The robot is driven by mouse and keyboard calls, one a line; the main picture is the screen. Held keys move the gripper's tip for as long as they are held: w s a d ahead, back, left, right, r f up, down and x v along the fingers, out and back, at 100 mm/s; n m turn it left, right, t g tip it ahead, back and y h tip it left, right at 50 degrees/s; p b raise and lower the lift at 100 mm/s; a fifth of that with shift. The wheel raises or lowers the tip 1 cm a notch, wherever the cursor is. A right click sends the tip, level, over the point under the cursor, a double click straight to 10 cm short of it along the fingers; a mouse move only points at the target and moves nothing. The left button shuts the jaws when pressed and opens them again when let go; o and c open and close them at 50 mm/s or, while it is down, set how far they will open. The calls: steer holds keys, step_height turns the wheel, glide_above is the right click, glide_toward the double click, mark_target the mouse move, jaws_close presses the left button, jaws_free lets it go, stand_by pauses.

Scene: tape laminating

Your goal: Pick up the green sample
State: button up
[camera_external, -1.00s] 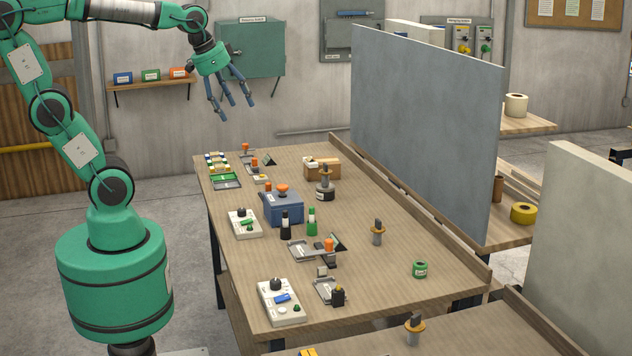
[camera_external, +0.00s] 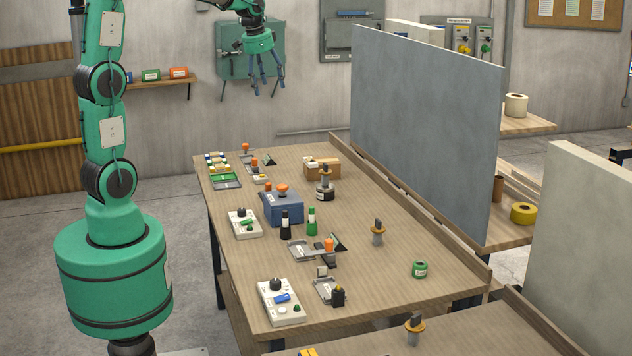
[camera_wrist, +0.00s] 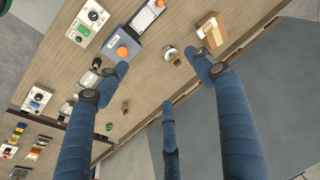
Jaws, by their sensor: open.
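Several green items stand on the wooden table, and I cannot tell for sure which is the green sample. A flat green piece in a grey tray (camera_external: 225,181) lies at the table's far left corner. A green bottle (camera_external: 311,222) stands upright beside a black one. A green tape roll (camera_external: 420,269) sits alone near the right edge; it also shows small in the wrist view (camera_wrist: 109,127). My gripper (camera_external: 267,88) is open and empty, high above the far end of the table, touching nothing. Its three blue fingers (camera_wrist: 160,65) are spread in the wrist view, hiding parts of the table.
A blue box with an orange knob (camera_external: 282,208) stands mid-table, with a cardboard box (camera_external: 322,169) behind it. White control boxes (camera_external: 280,302) line the left side. A tall grey panel (camera_external: 425,125) rises along the right edge. The table's right front is mostly clear.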

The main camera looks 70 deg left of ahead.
steer(key=w+a+f, duration=0.1)
steer(key=a+f, duration=0.1)
steer(key=a, duration=0.5)
steer(key=w+a+f, duration=0.1)
steer(key=a+f, duration=0.2)
steer(key=a, duration=0.5)
steer(key=g+h+p, duration=0.1)
steer(key=g+p, duration=0.2)
glide_above(215, 161)
step_height(215, 161, down, 25)
steer(key=shift+a, duration=0.1)
steer(key=shift+f+b, duration=0.65)
steer(key=shift+f, duration=3.55)
steer(key=shift+f, duration=0.15)
